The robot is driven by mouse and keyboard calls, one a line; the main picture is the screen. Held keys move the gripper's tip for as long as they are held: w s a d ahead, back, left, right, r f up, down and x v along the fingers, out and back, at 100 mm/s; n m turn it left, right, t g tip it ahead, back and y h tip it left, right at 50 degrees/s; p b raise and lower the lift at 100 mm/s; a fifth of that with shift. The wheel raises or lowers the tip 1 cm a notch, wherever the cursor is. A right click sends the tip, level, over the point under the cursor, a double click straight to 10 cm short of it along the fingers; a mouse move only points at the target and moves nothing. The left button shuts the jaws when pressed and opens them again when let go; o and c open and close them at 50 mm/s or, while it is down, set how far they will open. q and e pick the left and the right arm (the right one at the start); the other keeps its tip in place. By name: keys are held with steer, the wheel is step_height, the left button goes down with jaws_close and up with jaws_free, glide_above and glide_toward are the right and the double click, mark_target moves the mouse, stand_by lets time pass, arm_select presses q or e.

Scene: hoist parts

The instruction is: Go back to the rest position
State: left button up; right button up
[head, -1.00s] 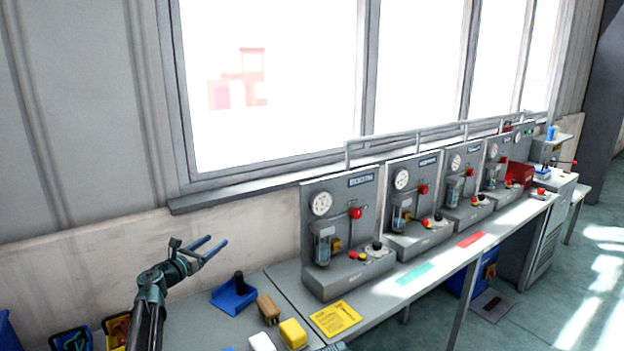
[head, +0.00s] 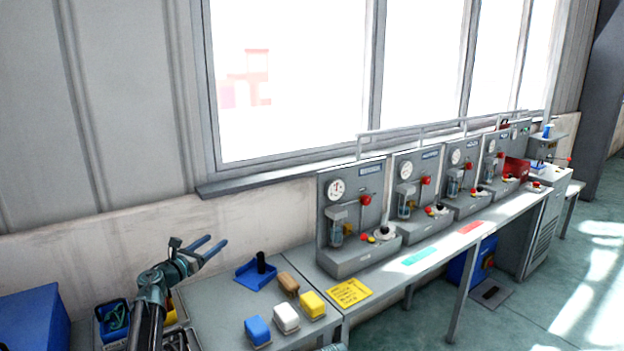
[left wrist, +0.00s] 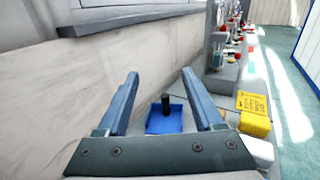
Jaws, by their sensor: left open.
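My left gripper (head: 214,250) is open and empty, raised in front of the wall at the left of the head view. In the left wrist view its two blue fingers (left wrist: 160,98) stand apart with nothing between them held. Beyond and below them lies a blue tray (left wrist: 176,119) with a black upright piece (left wrist: 166,103) in it. My right gripper does not show in either view.
The bench bears the blue tray (head: 257,276), a brown block (head: 288,284), white (head: 286,318), yellow (head: 312,304) and blue (head: 257,331) blocks, and a yellow card (head: 352,292). Several gauge stations (head: 350,225) stand to the right. A blue box (head: 35,318) is at far left.

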arm_select(q)
steer(key=s+d+f+n+g+y, duration=0.4)
steer(key=s+d+f+n+y, duration=0.35)
steer(key=n, duration=0.85)
steer(key=s+d+f+n+g+y, duration=0.45)
steer(key=s+f+n, duration=0.5)
steer(key=n, duration=0.65)
steer(key=s+d+f+n+g+h, duration=0.1)
steer(key=s+d+g, duration=0.3)
steer(key=s, duration=0.7)
steer(key=s+d+f+n+g+h, duration=0.2)
steer(key=s+d, duration=0.6)
steer(key=s, duration=0.4)
steer(key=shift+s+d+f+n+g, duration=0.15)
steer(key=shift+s+f+n+g, duration=0.1)
steer(key=shift+f+n+g, duration=0.7)
steer(key=shift+r, duration=0.1)
